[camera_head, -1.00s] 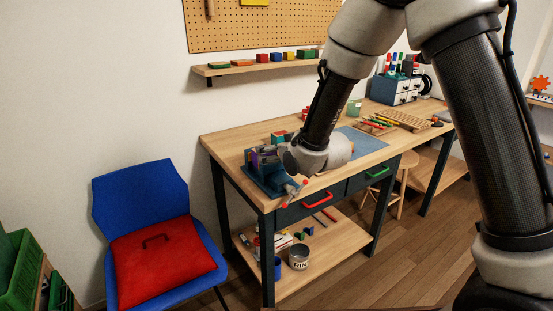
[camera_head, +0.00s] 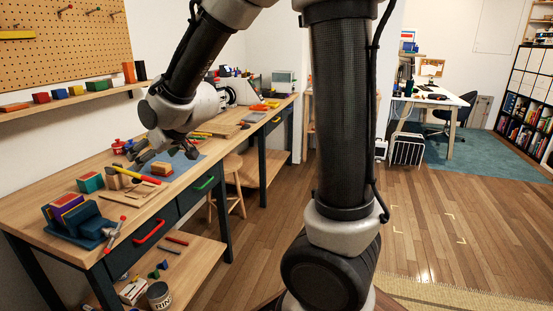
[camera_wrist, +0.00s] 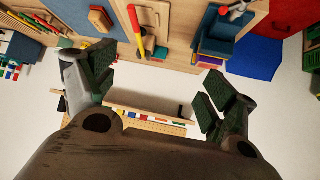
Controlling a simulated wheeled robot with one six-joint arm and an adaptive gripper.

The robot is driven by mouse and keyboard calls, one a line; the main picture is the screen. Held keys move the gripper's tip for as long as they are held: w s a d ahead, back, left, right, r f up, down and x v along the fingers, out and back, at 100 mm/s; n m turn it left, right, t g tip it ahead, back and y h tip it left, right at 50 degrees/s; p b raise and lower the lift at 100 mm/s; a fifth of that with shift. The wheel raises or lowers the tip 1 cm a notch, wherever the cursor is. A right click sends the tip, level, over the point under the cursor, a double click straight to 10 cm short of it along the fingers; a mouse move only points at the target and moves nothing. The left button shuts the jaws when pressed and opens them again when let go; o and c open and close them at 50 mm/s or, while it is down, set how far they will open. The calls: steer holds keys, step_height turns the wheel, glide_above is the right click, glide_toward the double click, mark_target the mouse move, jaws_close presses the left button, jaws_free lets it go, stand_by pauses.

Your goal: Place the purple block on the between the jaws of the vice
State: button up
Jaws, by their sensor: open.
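The blue vice (camera_head: 88,220) stands on the near left end of the workbench. The purple block (camera_head: 67,203) sits between its jaws, its top edge showing; I cannot tell whether both jaws touch it. In the wrist view the vice (camera_wrist: 222,48) is at the upper right, with the purple block (camera_wrist: 212,60) beside its blue jaw. My gripper (camera_head: 186,151) is in the air over the bench, to the right of the vice and apart from it. In the wrist view its two fingers are spread wide and nothing is between them (camera_wrist: 158,88).
A wall shelf (camera_head: 60,101) with several blocks runs above. The floor (camera_head: 430,225) at right is clear.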

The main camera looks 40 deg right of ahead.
steer(key=s+d+r+m+g+h, duration=0.2)
steer(key=s+d+r, duration=0.2)
steer(key=s+d, duration=0.65)
steer(key=s+d+m+g+h, duration=0.1)
steer(key=s+d, duration=0.3)
steer(key=s, duration=0.5)
steer(key=s+d+m+g, duration=0.1)
steer(key=s+d, duration=0.4)
steer(key=s, duration=0.5)
steer(key=shift+s+d+g+h, duration=0.15)
steer(key=shift+s+g+h, duration=0.05)
steer(key=shift+g+h, duration=0.25)
